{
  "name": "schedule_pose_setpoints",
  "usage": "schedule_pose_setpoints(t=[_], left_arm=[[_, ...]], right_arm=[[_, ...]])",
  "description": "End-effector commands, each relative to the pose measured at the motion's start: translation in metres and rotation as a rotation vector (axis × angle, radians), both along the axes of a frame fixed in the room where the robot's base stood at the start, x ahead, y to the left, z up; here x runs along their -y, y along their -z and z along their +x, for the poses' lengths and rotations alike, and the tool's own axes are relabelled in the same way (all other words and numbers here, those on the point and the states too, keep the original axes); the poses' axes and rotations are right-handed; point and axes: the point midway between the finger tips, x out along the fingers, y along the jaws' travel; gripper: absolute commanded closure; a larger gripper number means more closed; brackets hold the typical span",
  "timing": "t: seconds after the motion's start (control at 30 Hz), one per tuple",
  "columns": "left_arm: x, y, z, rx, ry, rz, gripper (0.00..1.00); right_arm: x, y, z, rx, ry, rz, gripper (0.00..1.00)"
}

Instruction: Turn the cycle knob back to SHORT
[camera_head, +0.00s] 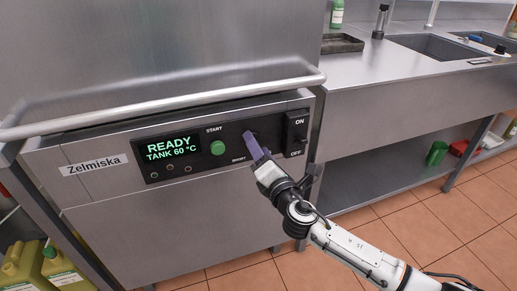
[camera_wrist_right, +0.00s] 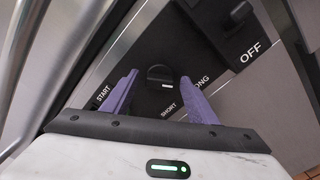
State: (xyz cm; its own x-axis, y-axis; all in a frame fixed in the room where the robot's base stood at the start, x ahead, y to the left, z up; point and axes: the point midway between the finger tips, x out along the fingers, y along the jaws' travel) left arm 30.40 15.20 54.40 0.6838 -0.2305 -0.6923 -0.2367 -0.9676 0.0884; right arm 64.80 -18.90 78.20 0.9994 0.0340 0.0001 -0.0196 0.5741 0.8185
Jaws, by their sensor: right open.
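The cycle knob (camera_wrist_right: 159,74) is a small round black dial on the dark control panel, in the right wrist view. A short white mark shows on its lower right part. The SHORT label is below the knob and the LONG label is to its right, partly covered by a finger. My right gripper (camera_wrist_right: 158,78) is open, with one purple finger on each side of the knob. I cannot tell whether the fingers touch it. In the head view my right gripper (camera_head: 248,137) is at the panel and hides most of the knob. My left gripper is not in view.
The panel also has a green START button (camera_head: 217,147), a display (camera_head: 172,149) reading READY, TANK 60 °C, and an ON/OFF switch (camera_head: 296,131) close to the right of the gripper. A long bar handle (camera_head: 165,105) runs above the panel. A sink counter (camera_head: 400,80) stands at right.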

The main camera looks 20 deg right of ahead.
Motion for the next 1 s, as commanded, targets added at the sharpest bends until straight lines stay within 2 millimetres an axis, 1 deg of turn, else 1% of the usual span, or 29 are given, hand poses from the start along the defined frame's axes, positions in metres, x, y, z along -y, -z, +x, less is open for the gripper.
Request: schedule_pose_setpoints(t=[0.27,0.3,0.53,0.77,1.0], left_arm=[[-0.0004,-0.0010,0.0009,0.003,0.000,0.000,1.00],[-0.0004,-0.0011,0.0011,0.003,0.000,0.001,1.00],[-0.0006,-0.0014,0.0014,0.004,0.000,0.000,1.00],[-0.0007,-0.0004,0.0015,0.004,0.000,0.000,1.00],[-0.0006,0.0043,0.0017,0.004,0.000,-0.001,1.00]], right_arm=[[-0.0003,0.0001,0.0029,-0.001,-0.001,0.001,0.47],[-0.0003,0.0001,0.0028,-0.001,-0.001,0.001,0.49],[-0.0001,0.0001,0.0026,-0.001,-0.001,0.001,0.87],[0.0000,0.0006,0.0025,-0.001,0.000,0.017,0.88],[0.0001,0.0015,0.0024,-0.004,0.000,0.116,0.88]])
